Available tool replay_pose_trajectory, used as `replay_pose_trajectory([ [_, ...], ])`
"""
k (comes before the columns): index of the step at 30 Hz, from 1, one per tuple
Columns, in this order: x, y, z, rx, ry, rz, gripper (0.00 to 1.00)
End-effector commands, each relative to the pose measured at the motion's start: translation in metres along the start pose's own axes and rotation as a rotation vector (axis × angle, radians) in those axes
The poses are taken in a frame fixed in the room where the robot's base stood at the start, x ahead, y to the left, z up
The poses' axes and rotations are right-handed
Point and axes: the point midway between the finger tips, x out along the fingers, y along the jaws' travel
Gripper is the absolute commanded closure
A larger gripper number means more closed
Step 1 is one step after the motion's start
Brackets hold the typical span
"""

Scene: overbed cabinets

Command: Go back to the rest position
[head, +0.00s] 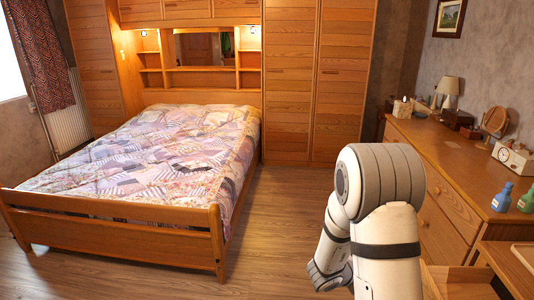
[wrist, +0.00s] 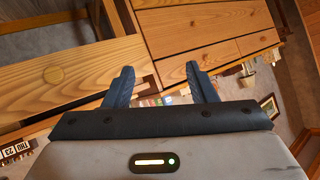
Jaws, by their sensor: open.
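My gripper (wrist: 162,82) shows in the wrist view with its two dark fingers spread apart and nothing between them. In the head view my arm, white with grey joints, stands at the lower right between the bed and the dresser. It is folded, and the gripper fingers are not visible there.
The wooden dresser (head: 440,190) runs along the right wall, with a lamp, a round mirror, a clock and bottles on it. Its drawers (wrist: 205,35) show tilted in the wrist view. The bed (head: 115,232) is at left. Open floor (head: 285,200) lies between them.

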Motion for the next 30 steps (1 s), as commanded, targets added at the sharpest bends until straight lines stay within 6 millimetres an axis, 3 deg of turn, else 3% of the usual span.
replay_pose_trajectory([
  [1, -0.022, -0.023, -0.015, -0.004, -0.074, -0.08, 0.48],
  [6, -0.095, -0.074, -0.032, -0.117, -0.331, -0.329, 0.48],
  [9, -0.146, -0.087, -0.044, -0.224, -0.46, -0.452, 0.48],
  [12, -0.197, -0.086, -0.057, -0.36, -0.571, -0.549, 0.48],
  [17, -0.27, -0.055, -0.082, -0.619, -0.706, -0.638, 0.48],
  [21, -0.316, -0.007, -0.109, -0.859, -0.782, -0.634, 0.48],
  [27, -0.348, 0.056, -0.142, -1.1, -0.828, -0.548, 0.48],
  [30, -0.353, 0.073, -0.151, -1.157, -0.838, -0.512, 0.48],
])
